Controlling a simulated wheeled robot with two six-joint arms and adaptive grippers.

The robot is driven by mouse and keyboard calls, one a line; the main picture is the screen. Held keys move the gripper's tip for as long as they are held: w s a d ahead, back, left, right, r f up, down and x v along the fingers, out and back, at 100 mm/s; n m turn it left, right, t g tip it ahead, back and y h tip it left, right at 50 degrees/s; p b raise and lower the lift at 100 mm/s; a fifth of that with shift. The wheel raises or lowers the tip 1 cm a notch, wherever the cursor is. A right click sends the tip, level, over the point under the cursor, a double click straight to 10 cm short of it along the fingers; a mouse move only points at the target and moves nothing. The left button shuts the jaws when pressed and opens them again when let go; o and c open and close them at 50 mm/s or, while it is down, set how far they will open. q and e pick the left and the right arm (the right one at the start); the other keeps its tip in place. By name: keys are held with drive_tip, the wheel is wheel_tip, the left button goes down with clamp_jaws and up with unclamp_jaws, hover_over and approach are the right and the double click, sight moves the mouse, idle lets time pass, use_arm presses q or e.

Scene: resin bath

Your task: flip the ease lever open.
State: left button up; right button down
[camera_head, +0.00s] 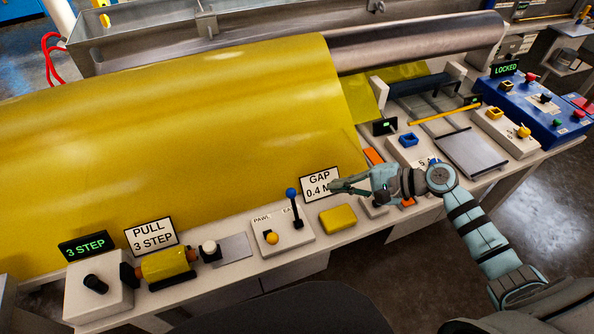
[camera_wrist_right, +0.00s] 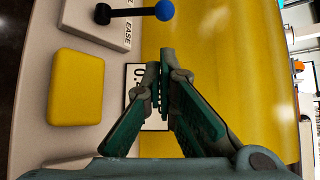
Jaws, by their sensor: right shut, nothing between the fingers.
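The ease lever (camera_head: 296,210) is a dark stick with a blue ball on top, standing upright on a white panel (camera_head: 276,246) marked PAWL and, partly hidden, EASE. In the right wrist view the lever (camera_wrist_right: 165,10) shows at the top edge, next to the EASE lettering. My right gripper (camera_head: 335,186) is shut and empty. It is to the right of the lever and apart from it, in front of the GAP sign. In the wrist view its fingertips (camera_wrist_right: 165,62) lie below the blue ball. My left gripper is not in view.
A yellow pad (camera_head: 338,218) lies right of the lever panel. The GAP sign (camera_head: 318,178) stands behind my fingers. A yellow knob (camera_head: 272,238) is left of the lever. The large yellow roll (camera_head: 180,130) fills the space behind. A PULL sign (camera_head: 151,238) stands farther left.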

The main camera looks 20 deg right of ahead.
sight(293, 204)
drive_tip(key=shift+w, duration=0.25)
drive_tip(key=b+x, duration=0.1)
drive_tip(key=x, duration=0.8)
drive_tip(key=shift+s+a+b, duration=0.1)
drive_tip(key=shift+a+b, duration=0.3)
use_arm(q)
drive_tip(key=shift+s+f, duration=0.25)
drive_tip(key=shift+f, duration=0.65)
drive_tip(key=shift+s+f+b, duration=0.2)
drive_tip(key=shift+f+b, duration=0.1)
use_arm(e)
drive_tip(key=shift+s+r+t, duration=0.2)
drive_tip(key=shift+s+t, duration=0.05)
drive_tip(key=shift+t, duration=0.05)
